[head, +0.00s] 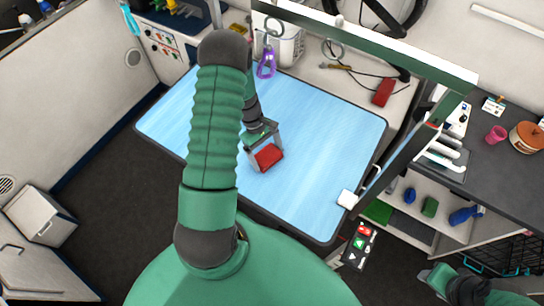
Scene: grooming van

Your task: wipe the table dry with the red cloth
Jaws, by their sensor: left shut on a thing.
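The table (330,125) has a light blue top with a dark rim and fills the middle of the head view. My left gripper (264,148) points down over the middle of the table, shut on the red cloth (268,157). The cloth shows as a small red block between the fingers, at or just above the blue top; I cannot tell if it touches. No clear wet patch shows on the top, and my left arm hides part of it. My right gripper (438,279) is at the lower right, off the table; its jaw state is unclear.
A dark counter (500,165) with a pink cup (496,135) stands at right. A white cabinet (40,215) stands at left. Dark floor is free at left.

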